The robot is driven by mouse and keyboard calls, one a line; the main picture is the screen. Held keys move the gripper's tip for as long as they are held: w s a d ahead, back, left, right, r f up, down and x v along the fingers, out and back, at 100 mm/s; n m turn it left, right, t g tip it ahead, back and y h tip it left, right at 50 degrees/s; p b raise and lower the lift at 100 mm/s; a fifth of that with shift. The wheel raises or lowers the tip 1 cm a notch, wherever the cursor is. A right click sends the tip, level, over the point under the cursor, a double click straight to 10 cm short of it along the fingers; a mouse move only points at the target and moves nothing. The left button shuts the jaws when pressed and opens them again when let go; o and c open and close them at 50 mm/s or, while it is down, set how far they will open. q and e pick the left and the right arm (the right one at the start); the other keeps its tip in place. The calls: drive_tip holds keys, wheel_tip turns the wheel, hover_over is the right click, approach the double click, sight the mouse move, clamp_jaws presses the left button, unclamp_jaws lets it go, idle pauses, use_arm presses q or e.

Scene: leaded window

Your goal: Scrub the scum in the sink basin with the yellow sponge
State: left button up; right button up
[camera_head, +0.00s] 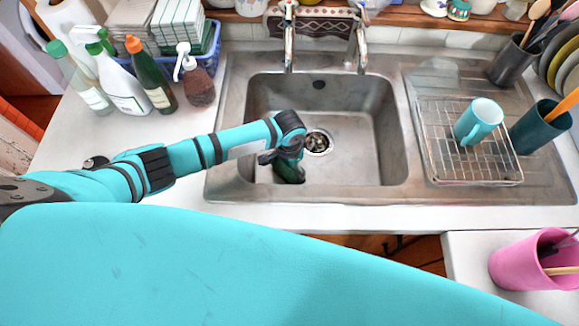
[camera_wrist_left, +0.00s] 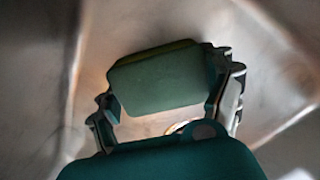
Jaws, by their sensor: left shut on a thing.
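The steel sink basin (camera_head: 355,150) is in the middle of the head view, with a round drain (camera_head: 318,142). My left arm reaches into it from the left, and my left gripper (camera_head: 286,165) is low in the basin, left of the drain. In the left wrist view the sponge (camera_wrist_left: 160,82) sits between the two fingers of that gripper (camera_wrist_left: 168,100), which is shut on it. The sponge shows a broad green face and a thin yellow edge. In the head view the gripper mostly hides the sponge. I cannot make out the scum clearly. My right gripper is not in view.
The tap (camera_head: 289,40) stands behind the basin. Several bottles, including a green one with an orange cap (camera_head: 150,80), stand to the left. On the drainboard, a wire rack (camera_head: 440,150) holds a teal mug (camera_head: 478,120). A pink cup (camera_head: 520,265) stands at front right.

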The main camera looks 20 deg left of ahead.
use_arm(q)
drive_tip(key=shift+s+a+r+p, duration=0.1)
drive_tip(key=shift+s+a+p, duration=0.1)
drive_tip(key=shift+a, duration=0.2)
drive_tip(key=shift+s+a+p, duration=0.1)
drive_tip(key=shift+a+p, duration=0.05)
drive_tip(key=shift+a, duration=0.25)
drive_tip(key=shift+w+d, duration=0.25)
drive_tip(key=shift+d, duration=0.3)
drive_tip(key=shift+w+a, duration=0.1)
drive_tip(key=shift+w, duration=0.45)
drive_tip(key=shift+s+p, duration=0.5)
drive_tip(key=shift+s, duration=0.15)
drive_tip(key=shift+s+d+f, duration=0.2)
drive_tip(key=shift+s+d, duration=0.05)
drive_tip(key=shift+s, duration=0.25)
drive_tip(key=shift+w+f, duration=0.1)
drive_tip(key=shift+w+a, duration=0.25)
drive_tip(key=shift+w, duration=0.75)
drive_tip(key=shift+s+d+r+p, duration=0.15)
drive_tip(key=shift+s+r+p, duration=0.2)
drive_tip(key=shift+s+p, duration=0.25)
drive_tip(key=shift+s, duration=0.25)
drive_tip(key=shift+s+d, duration=0.1)
drive_tip(key=shift+s, duration=0.1)
drive_tip(key=shift+w+f, duration=0.25)
drive_tip(key=shift+w, duration=0.25)
